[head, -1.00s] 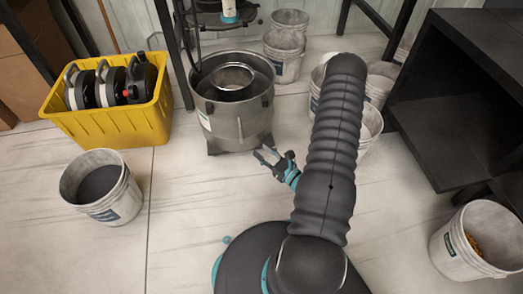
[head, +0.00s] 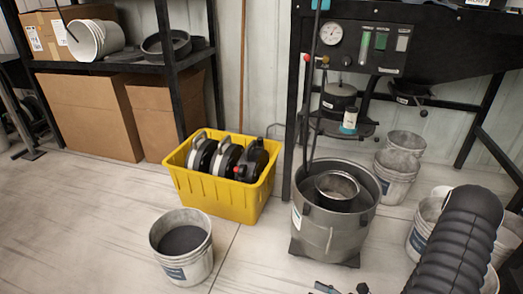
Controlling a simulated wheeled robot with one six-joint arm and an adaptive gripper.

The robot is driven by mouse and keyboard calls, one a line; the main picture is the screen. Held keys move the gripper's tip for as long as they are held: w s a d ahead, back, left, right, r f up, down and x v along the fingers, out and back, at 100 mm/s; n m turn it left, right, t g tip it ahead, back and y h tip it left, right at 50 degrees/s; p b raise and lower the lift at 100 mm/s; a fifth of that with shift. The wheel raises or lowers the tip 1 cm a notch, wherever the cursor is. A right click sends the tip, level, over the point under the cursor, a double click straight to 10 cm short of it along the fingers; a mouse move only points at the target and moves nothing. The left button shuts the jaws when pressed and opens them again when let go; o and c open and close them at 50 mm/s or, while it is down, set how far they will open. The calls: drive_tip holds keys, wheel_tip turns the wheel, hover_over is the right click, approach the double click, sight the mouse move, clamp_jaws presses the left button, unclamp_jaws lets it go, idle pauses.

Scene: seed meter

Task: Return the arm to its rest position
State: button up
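My arm (head: 455,245), in a dark ribbed sleeve, rises from the bottom right of the head view. Only a small part of my gripper (head: 340,288) shows at the bottom edge, below the grey metal hopper (head: 325,235). Most of it is cut off by the frame, so I cannot tell how far its fingers are apart. No held object shows at the visible part.
A yellow crate (head: 215,202) with several black-and-white devices stands left of the hopper. A white bucket (head: 190,268) of dark material stands in front. More buckets (head: 395,180) stand behind my arm. A gauge panel (head: 365,45) is above. Shelves and boxes (head: 85,115) are at left.

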drive_tip(key=s+d+r+n+g+h+p, duration=0.1)
drive_tip(key=s+r+n+g+h+p, duration=0.1)
drive_tip(key=s+r+n+g+h, duration=0.5)
drive_tip(key=s+r+n+g+h+p, duration=0.1)
drive_tip(key=s+r+n+g+p, duration=0.15)
drive_tip(key=r+n+g, duration=0.6)
wheel_tip(320, 180, up, 28)
drive_tip(key=s+a+n+t+h+p, duration=0.1)
drive_tip(key=n+t+h+p, duration=0.3)
drive_tip(key=n+t, duration=0.7)
drive_tip(key=shift+s+a+h, duration=0.4)
drive_tip(key=shift+a+h, duration=0.3)
drive_tip(key=shift+h, duration=0.3)
